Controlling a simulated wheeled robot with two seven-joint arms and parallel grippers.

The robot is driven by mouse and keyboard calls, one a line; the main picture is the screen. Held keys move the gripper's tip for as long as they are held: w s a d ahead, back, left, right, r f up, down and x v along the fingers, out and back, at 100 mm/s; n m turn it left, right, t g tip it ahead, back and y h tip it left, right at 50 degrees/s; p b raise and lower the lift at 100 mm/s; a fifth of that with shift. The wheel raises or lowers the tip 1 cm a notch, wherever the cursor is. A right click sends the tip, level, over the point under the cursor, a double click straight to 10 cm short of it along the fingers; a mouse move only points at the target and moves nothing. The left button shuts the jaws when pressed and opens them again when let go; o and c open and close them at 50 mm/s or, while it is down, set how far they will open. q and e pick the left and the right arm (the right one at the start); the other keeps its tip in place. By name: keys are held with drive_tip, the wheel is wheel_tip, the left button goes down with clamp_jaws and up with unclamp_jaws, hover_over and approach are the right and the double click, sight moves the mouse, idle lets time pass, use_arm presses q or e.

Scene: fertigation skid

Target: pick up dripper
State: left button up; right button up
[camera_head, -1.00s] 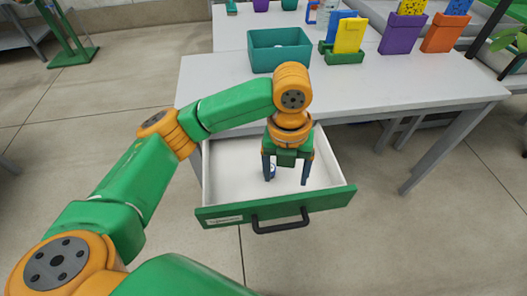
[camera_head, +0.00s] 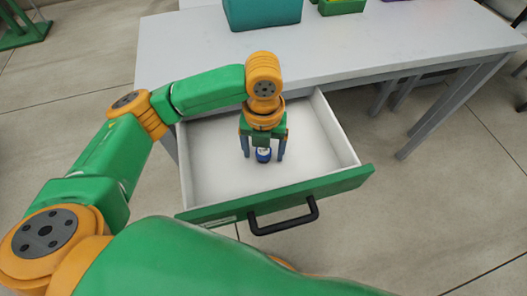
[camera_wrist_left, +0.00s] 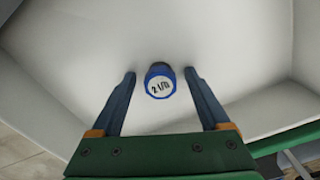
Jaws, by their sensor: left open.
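The dripper (camera_head: 263,155) is a small blue piece with a white top, standing on the floor of the open drawer (camera_head: 205,170). In the left wrist view the dripper (camera_wrist_left: 160,82) shows "2 l/h" lettering and lies between the fingertips, with a gap on each side. My left gripper (camera_head: 263,156) points down into the drawer, with its fingers open on either side of the dripper. It also shows in the left wrist view (camera_wrist_left: 160,75). My right gripper is not in view.
The drawer has white walls and a green front with a black handle (camera_head: 284,217). It sticks out from under a grey table (camera_head: 330,55). A teal bin (camera_head: 262,12) and a green holder (camera_head: 340,6) stand on the table. The rest of the drawer floor looks clear.

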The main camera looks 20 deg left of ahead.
use_arm(q)
drive_tip(key=shift+r, duration=0.1)
clamp_jaws()
